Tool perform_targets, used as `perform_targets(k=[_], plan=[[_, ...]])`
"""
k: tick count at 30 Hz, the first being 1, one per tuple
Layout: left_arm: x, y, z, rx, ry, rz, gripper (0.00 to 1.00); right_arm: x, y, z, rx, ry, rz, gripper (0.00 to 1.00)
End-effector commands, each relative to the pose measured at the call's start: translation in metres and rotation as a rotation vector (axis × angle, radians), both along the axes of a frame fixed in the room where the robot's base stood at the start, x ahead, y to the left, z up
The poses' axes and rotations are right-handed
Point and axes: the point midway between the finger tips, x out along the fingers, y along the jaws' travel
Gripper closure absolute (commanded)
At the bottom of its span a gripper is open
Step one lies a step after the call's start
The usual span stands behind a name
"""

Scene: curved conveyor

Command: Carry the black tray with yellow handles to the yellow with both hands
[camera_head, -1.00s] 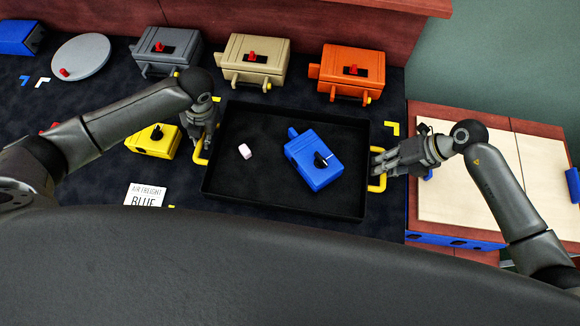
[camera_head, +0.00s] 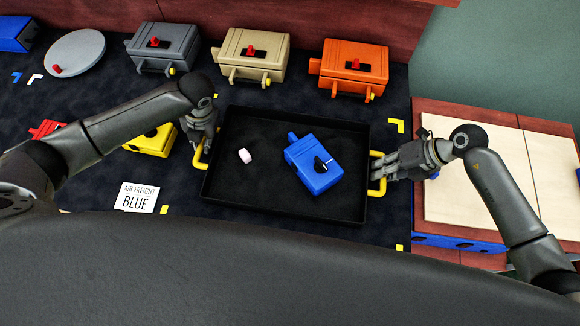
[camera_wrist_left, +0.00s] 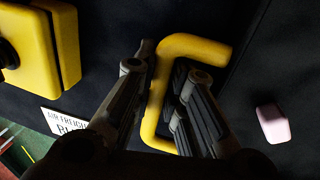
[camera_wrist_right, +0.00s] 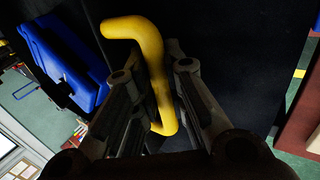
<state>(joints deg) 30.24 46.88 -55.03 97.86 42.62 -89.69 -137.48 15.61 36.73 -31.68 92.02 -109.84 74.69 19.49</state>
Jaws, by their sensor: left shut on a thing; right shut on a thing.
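The black tray (camera_head: 248,190) is in the middle of the head view, with a blue case (camera_head: 311,170) and a small pinkish-white block (camera_head: 244,156) inside it. My left gripper (camera_head: 204,140) is shut on the tray's left yellow handle (camera_head: 199,162); the left wrist view shows the handle (camera_wrist_left: 190,48) between the fingers. My right gripper (camera_head: 382,168) is shut on the right yellow handle (camera_head: 378,188), which the right wrist view shows between the fingers (camera_wrist_right: 150,60). Yellow corner marks lie behind the tray's right (camera_head: 396,125), at front left (camera_head: 164,210) and at front right (camera_head: 400,248).
Grey (camera_head: 163,47), beige (camera_head: 254,54) and orange (camera_head: 353,66) cases stand behind the tray. A yellow case (camera_head: 150,143), partly behind my left arm, and an "AIR FREIGHT BLUE" card (camera_head: 137,198) lie left. A wood-topped stand (camera_head: 470,170) is to the right.

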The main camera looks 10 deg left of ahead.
Motion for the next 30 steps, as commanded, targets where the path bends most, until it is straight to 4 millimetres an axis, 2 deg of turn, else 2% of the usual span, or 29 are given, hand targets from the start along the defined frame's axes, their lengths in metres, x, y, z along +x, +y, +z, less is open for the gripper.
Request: perform_targets(k=[2, 3, 8, 20, 30], plan=[[0.0, 0.004, -0.006, 0.008, -0.001, 0.004, 1.0, 0.001, -0.003, -0.006, -0.005, -0.001, -0.003, 1.0], [0.0, 0.004, -0.006, 0.008, 0.0, 0.004, 0.86, 0.001, -0.003, -0.007, -0.006, 0.001, -0.003, 0.86], [0.0, 0.003, -0.004, 0.006, 0.0, 0.003, 0.66, 0.0, -0.002, -0.005, -0.004, 0.0, -0.002, 0.66], [0.001, -0.001, 0.001, 0.0, -0.002, -0.001, 0.66, 0.0, 0.0, -0.004, -0.001, 0.0, 0.0, 0.66], [0.001, -0.01, 0.05, 0.002, -0.004, 0.0, 0.66, 0.0, 0.0, -0.004, 0.0, 0.0, 0.0, 0.66]])
